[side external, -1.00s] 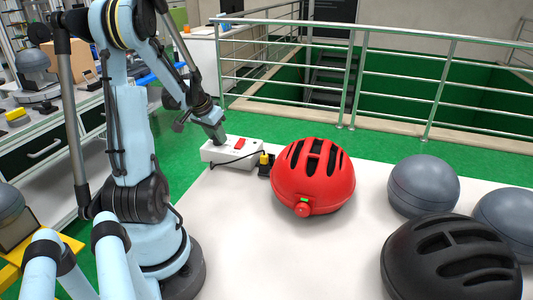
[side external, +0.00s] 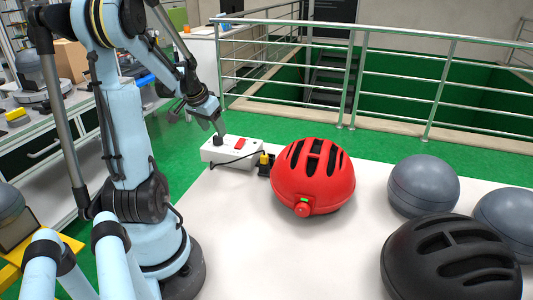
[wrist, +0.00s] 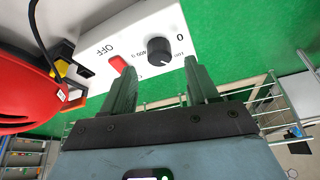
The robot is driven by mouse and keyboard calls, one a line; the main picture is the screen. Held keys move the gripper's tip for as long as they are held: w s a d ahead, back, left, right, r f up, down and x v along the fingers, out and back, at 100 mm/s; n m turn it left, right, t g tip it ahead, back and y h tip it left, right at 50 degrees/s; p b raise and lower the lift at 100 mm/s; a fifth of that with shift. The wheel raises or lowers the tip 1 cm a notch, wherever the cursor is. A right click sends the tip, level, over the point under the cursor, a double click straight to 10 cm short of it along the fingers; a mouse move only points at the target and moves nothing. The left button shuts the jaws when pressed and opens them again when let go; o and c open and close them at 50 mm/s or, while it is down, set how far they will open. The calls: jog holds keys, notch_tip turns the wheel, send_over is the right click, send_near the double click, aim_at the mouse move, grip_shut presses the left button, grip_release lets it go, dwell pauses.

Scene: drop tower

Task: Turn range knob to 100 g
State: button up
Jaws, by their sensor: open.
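The black range knob (wrist: 161,51) stands on the white box (wrist: 95,32), with small printed labels around it. A "0" is readable near it; the other marks are too small to read surely, and I cannot tell where the knob points. In the side view the knob (side external: 218,140) is at the left part of the white box (side external: 231,158). My gripper (wrist: 160,66) is open and empty, its fingers spread wider than the knob. In the side view my gripper (side external: 218,128) is just above the knob, apart from it.
A red rocker switch (wrist: 118,63) marked OFF is beside the knob. A red helmet (side external: 313,178) with a small front light stands right of the box, with a black cable and yellow-black plug (side external: 264,164) between. A black helmet (side external: 450,262) and grey domes (side external: 423,185) are farther right.

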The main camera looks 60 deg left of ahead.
aim_at(215, 146)
notch_tip(215, 146, up, 6)
jog(key=shift+r, duration=0.25)
jog(key=shift+w, duration=0.1)
jog(key=w+d+m, duration=0.1)
jog(key=w+d, duration=0.2)
jog(key=d, duration=0.5)
jog(key=w+d+m+t, duration=0.1)
jog(key=w+d, duration=0.1)
jog(key=d, duration=0.7)
jog(key=w+d+m+t+h, duration=0.1)
jog(key=w+d+m, duration=0.1)
jog(key=d, duration=0.6)
jog(key=shift+w+d, duration=0.25)
jog(key=shift+w, duration=0.55)
jog(key=s+d+f+m+t+h, duration=0.1)
jog(key=d+m, duration=0.1)
jog(key=d, duration=0.7)
jog(key=shift+s+d+f, duration=0.2)
jog(key=shift+s+f, duration=0.1)
jog(key=shift+s, duration=0.05)
